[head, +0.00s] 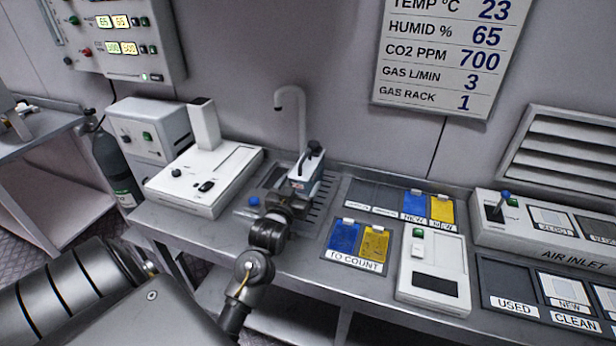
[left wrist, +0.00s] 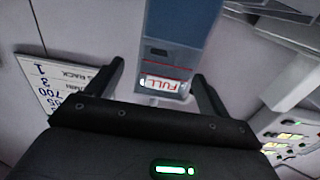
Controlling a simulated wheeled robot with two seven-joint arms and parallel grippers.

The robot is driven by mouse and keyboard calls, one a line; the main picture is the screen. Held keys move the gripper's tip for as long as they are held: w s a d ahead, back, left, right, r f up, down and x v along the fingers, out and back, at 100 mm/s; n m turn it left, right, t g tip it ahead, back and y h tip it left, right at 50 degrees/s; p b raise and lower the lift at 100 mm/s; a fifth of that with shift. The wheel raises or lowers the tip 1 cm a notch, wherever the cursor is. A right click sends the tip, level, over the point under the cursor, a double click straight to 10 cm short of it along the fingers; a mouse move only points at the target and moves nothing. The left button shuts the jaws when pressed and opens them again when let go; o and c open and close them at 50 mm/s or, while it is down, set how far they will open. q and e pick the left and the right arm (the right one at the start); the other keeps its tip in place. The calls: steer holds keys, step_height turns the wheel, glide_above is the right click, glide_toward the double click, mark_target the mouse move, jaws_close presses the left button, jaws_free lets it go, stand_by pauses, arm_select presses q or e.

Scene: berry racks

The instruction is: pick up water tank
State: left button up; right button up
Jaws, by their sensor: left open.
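The water tank (head: 306,168) is a blue and grey box with a black handle on top. It stands below the tap (head: 290,105) at the slotted drain tray, and my gripper hides its lower part. In the left wrist view the tank (left wrist: 180,45) shows close up with a red "FULL" label. My left gripper (head: 290,197) is right in front of the tank in the head view. In the left wrist view its open fingers (left wrist: 160,88) stand on either side of the tank's labelled end, with gaps visible. My right gripper is not in view.
A white device (head: 205,178) stands left of the drain tray. On the bench to the right are a "TO COUNT" tray (head: 356,264) with blue and yellow cards and a white instrument (head: 433,268). A gas cylinder (head: 115,165) stands at the left.

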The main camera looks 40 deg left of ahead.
mark_target(304, 174)
arm_select(q)
steer(key=shift+w+a+r, duration=0.1)
steer(key=shift+w+r, duration=0.05)
steer(key=shift+w, duration=0.15)
steer(key=p+x, duration=0.1)
steer(key=x, duration=0.3)
steer(key=shift+w+a, duration=0.2)
steer(key=shift+a, duration=0.05)
steer(key=c, duration=1.7)
steer(key=shift+c, duration=0.2)
